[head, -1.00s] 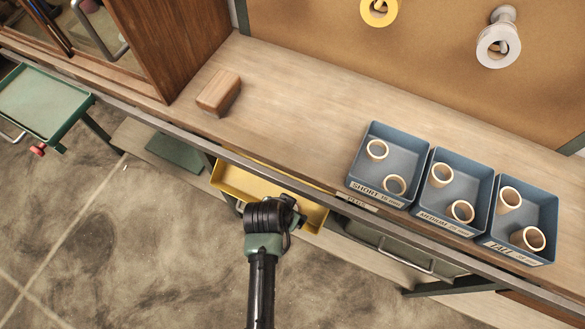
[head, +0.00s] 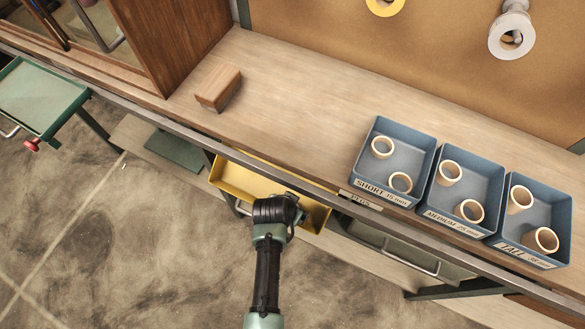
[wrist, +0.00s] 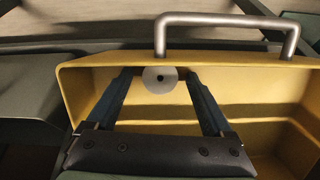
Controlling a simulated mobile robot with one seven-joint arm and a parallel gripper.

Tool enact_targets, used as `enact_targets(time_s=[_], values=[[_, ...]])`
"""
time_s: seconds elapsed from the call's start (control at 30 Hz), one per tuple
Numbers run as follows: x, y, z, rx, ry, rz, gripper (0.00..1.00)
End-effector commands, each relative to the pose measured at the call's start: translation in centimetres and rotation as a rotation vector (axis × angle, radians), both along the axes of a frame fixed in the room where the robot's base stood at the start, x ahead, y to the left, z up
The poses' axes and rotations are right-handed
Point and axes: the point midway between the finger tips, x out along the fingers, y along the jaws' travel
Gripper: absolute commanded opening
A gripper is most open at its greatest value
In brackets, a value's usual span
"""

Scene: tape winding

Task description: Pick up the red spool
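No spool that is clearly red shows in either view. In the wrist view a pale grey disc with a dark centre hole (wrist: 160,81) sits inside the yellow drawer (wrist: 90,72); it looks like a spool's end, but I cannot tell its body colour. My gripper (wrist: 160,74) is open, with one finger on each side of the disc. I cannot tell whether the fingers touch it. In the head view the yellow drawer (head: 232,180) is pulled out below the bench, and my wrist hides part of it and my fingers.
On the bench (head: 290,120) are a wooden block (head: 217,87) and blue bins (head: 385,127) with several rings. A yellow spool (head: 384,5) and a grey spool (head: 511,36) hang on the board.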

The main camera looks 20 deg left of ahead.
Motion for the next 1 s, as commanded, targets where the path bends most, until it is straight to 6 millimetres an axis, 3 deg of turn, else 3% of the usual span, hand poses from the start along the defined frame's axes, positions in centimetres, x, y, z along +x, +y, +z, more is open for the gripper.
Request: enact_targets(time_s=[0.07, 0.47, 0.77, 0.97, 1.0], values=[[0.0, 0.0, 0.0, 0.000, 0.000, 0.000, 0.70], [0.0, 0.0, 0.0, 0.000, 0.001, 0.000, 0.00], [0.0, 0.0, 0.2, 0.000, 0.000, 0.000, 0.00], [0.0, 0.0, 2.0, 0.001, -0.001, -0.001, 0.00], [-0.3, -0.1, 1.4, -0.003, -0.019, 0.001, 0.00]])
